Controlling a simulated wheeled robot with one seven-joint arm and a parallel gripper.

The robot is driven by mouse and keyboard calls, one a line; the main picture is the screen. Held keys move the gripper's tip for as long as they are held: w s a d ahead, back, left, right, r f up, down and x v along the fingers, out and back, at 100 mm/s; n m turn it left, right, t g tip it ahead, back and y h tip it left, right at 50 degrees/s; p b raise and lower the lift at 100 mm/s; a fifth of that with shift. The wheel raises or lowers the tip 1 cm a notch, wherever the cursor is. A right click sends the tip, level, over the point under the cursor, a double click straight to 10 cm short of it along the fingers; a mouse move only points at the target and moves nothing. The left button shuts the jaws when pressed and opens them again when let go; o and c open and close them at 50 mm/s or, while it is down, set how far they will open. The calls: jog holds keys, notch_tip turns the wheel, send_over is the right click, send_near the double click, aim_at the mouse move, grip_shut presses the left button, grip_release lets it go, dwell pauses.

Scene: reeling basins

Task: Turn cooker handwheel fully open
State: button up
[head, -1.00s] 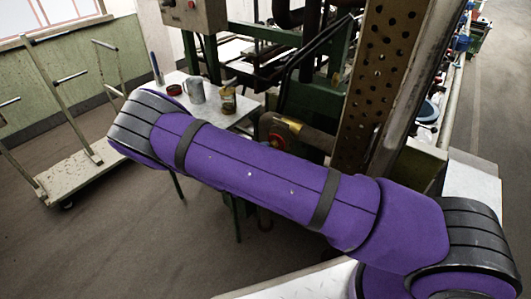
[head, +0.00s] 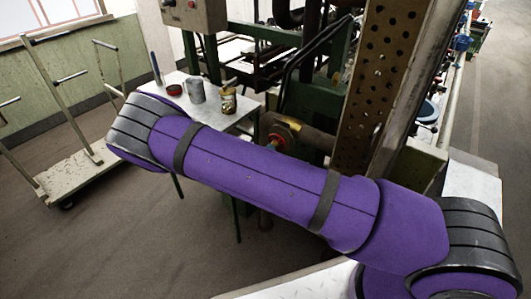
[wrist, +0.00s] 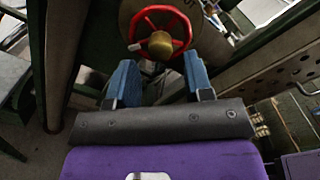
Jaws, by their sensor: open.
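The red handwheel (wrist: 181,44) has a brass-coloured hub and sits on the round grey end of the cooker (wrist: 128,12), near the top middle of the wrist view. My gripper (wrist: 158,62) is open, with its two blue fingers spread apart and nothing between them. The fingers point towards the wheel, one at its lower left and one at its lower right. They appear short of the rim; I see no contact. In the head view a small red part (head: 286,135) shows behind my purple arm, which hides my gripper and most of that area.
A perforated steel post (head: 375,85) stands right of the cooker, and green machine framing is behind it. A white table (head: 222,112) carries a mug (head: 197,90), a jar (head: 228,100) and a dark red tin (head: 174,90). A trolley (head: 75,175) stands left on open floor.

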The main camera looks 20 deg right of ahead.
jog(key=m, duration=0.3)
jog(key=w+d+m, duration=0.1)
jog(key=m, duration=0.2)
jog(key=d+m, duration=0.1)
jog(key=m, duration=0.2)
jog(key=shift+w+d, duration=0.2)
jog(key=shift+w, duration=0.15)
jog(key=shift+c, duration=0.5)
